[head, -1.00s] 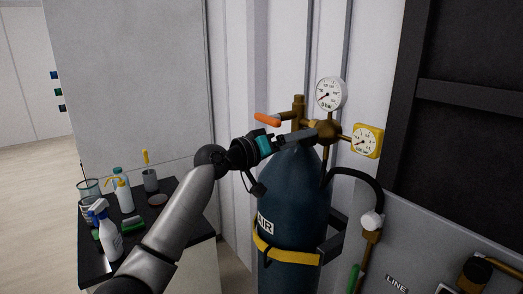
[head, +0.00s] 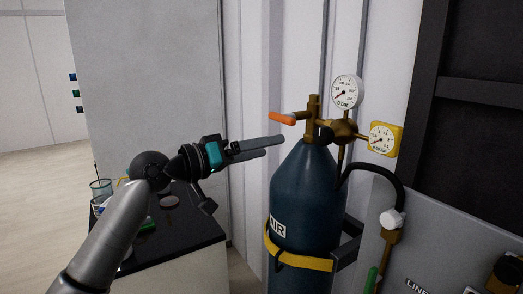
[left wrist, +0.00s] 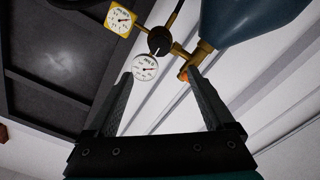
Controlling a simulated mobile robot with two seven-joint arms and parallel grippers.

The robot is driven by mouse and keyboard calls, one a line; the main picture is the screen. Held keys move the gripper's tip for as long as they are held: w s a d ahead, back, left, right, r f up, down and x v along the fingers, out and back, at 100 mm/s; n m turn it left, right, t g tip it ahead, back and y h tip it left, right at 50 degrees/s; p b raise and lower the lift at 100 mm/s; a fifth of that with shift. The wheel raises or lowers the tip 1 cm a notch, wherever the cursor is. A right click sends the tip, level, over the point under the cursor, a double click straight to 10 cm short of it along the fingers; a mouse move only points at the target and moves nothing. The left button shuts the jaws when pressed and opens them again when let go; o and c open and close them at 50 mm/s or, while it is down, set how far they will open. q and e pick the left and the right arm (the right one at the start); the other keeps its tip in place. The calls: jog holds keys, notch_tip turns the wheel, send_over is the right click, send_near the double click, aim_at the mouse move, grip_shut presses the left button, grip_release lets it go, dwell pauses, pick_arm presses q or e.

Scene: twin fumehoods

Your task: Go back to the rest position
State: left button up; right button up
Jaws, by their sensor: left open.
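My left gripper (head: 280,147) is open and empty in the head view, left of the gas cylinder's valve and apart from it. In the left wrist view its two fingers (left wrist: 160,88) are spread, with nothing held between them. The dark blue AIR cylinder (head: 307,195) stands upright with a yellow strap. Its brass regulator (head: 339,132) carries a white round gauge (head: 346,92), a yellow gauge (head: 384,139) and an orange-handled valve (head: 283,118). These also show upside down in the left wrist view. My right gripper is in neither view.
A black-topped bench (head: 180,238) at lower left bears a glass beaker (head: 101,189) and other items, partly hidden by my left arm. A grey panel (head: 150,80) stands behind it. A black hose (head: 384,176) runs from the regulator to a fitting (head: 392,218) at right.

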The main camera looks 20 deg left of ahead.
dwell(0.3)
